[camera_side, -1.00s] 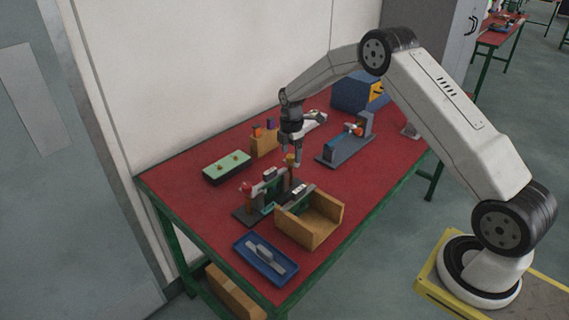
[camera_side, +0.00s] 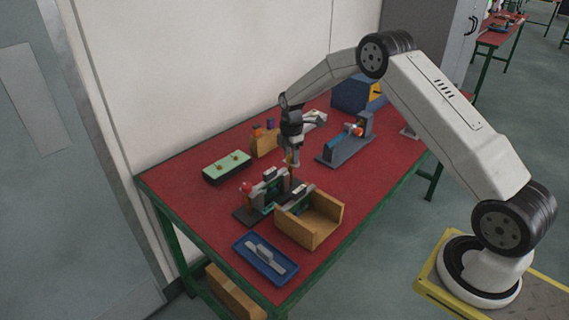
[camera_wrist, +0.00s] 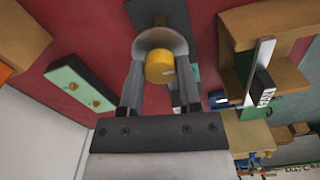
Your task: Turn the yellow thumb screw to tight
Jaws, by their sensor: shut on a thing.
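The yellow thumb screw (camera_wrist: 159,68) shows as a short yellow knob between my two fingers in the wrist view. In the side view its yellow head (camera_side: 289,161) is small and partly covered by the fingers, at the top of the upright fixture (camera_side: 266,187). My gripper (camera_side: 293,158) points down over the right end of this fixture. In the wrist view my gripper (camera_wrist: 160,72) has one finger on each side of the knob and is shut on it. The screw's shaft and any tightness mark are hidden.
A wooden open box (camera_side: 324,219) stands close in front of the fixture. A blue tray (camera_side: 254,268) lies at the near end. A green-topped block (camera_side: 227,167), a wooden holder (camera_side: 264,145) and a grey-blue vise-like fixture (camera_side: 343,151) stand around. Red table shows between them.

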